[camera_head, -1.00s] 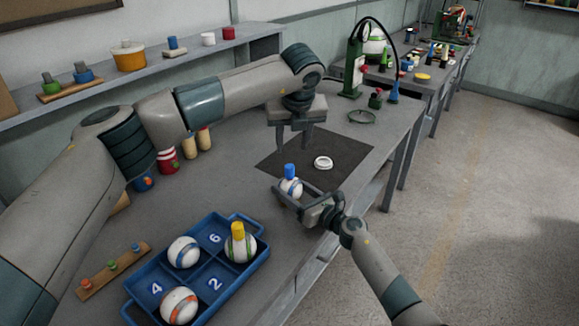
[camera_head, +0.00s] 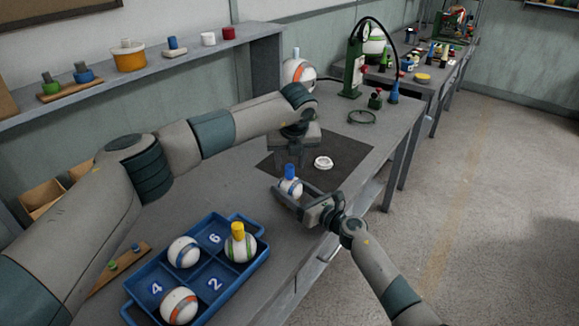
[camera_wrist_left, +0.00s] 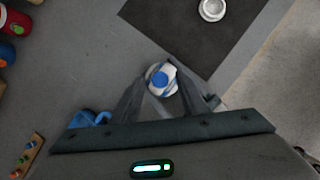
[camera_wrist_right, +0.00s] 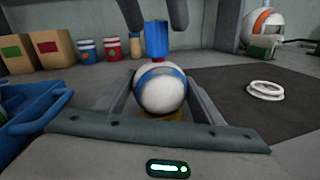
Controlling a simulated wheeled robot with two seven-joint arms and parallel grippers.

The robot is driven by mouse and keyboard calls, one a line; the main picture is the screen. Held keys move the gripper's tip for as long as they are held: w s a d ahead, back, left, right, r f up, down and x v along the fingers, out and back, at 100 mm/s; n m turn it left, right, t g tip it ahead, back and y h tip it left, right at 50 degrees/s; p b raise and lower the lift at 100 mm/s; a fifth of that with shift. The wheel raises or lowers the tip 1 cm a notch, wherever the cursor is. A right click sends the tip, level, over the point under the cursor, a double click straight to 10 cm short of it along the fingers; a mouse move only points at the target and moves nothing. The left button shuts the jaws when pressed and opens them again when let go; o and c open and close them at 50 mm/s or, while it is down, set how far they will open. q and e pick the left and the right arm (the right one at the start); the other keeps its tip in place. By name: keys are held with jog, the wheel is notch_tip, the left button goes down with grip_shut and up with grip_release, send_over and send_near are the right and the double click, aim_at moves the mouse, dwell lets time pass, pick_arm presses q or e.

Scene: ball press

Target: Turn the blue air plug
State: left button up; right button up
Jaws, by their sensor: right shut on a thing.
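The blue air plug (camera_head: 290,171) stands upright on top of a small white ball with a blue band (camera_head: 291,188). My left gripper (camera_head: 289,162) points down over the plug. In the right wrist view its two dark fingers (camera_wrist_right: 156,20) are apart, on either side of the plug's top (camera_wrist_right: 156,40), with gaps showing. The left wrist view shows the plug (camera_wrist_left: 159,79) between the fingertips from above.
A white ring (camera_head: 323,162) lies on the dark mat (camera_head: 350,150) to the right. A blue tray (camera_head: 262,262) with several balls stands at the front left. A green press (camera_head: 354,65) and a large orange-white ball (camera_head: 297,72) stand at the back.

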pick_arm(q)
jog(key=shift+x, duration=1.25)
grip_shut()
